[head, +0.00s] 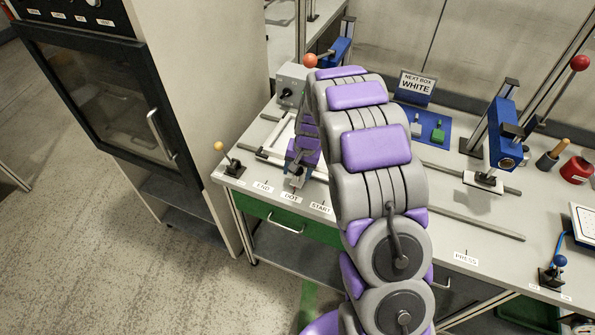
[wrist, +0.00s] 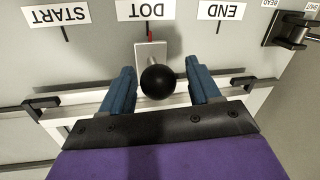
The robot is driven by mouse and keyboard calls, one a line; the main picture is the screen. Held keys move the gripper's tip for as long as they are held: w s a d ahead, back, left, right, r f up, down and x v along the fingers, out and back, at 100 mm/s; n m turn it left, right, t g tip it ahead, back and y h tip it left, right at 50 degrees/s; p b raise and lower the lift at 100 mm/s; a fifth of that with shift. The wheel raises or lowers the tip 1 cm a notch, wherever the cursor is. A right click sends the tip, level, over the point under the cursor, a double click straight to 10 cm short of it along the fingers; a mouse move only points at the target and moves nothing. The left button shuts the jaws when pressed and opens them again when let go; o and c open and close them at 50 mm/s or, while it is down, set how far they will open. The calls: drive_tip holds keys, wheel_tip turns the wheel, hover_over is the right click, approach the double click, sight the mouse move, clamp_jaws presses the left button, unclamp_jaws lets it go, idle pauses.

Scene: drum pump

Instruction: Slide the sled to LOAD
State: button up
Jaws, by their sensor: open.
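A white frame (head: 268,154) with a black knob (wrist: 157,82) sits on rails at the left of the bench. The knob's light metal tab (wrist: 151,52) lines up with the DOT label (wrist: 151,10). My gripper (wrist: 160,76) is open, its two blue fingers on either side of the knob; whether they touch it I cannot tell. In the head view my gripper (head: 303,152) is partly hidden by my arm. START (wrist: 62,14) and END (wrist: 221,11) labels flank DOT. No LOAD label is visible; my arm covers part of the bench edge.
A second rail (head: 470,222) runs at the right, by a PRESS label (head: 465,257) and a blue press (head: 503,135). A tall cabinet (head: 200,80) borders the bench. A sign (head: 416,85) reads NEXT BOX WHITE.

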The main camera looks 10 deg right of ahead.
drive_tip(key=shift+c, duration=0.3)
clamp_jaws()
idle(0.4)
